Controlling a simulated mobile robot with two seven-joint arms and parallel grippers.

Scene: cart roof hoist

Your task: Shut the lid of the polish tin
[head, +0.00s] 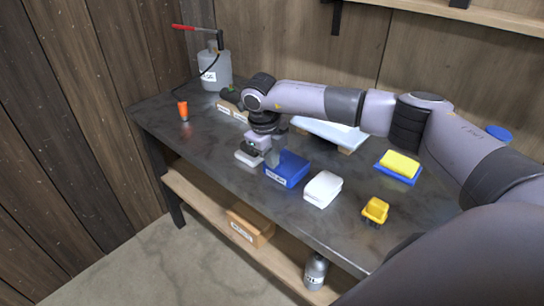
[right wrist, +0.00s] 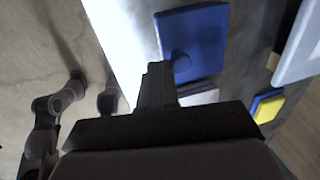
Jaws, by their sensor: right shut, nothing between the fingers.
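The blue box with a white front label (head: 287,169), which I take to be the polish tin, stands near the front edge of the bench. Its top looks flat and blue in the head view; I cannot tell whether the lid is fully down. A blue panel (right wrist: 205,40) with a rounded dark patch shows in the right wrist view. My right gripper (head: 271,157) points down at the left side of the box, shut and empty; I cannot tell whether it touches. Its dark fingers also show in the right wrist view (right wrist: 157,86). My left gripper cannot be made out.
A pale block (head: 248,154) lies left of the gripper, folded white cloths (head: 323,188) right of the box. Farther right are a yellow brush (head: 375,210) and a yellow sponge (head: 400,164) on blue.

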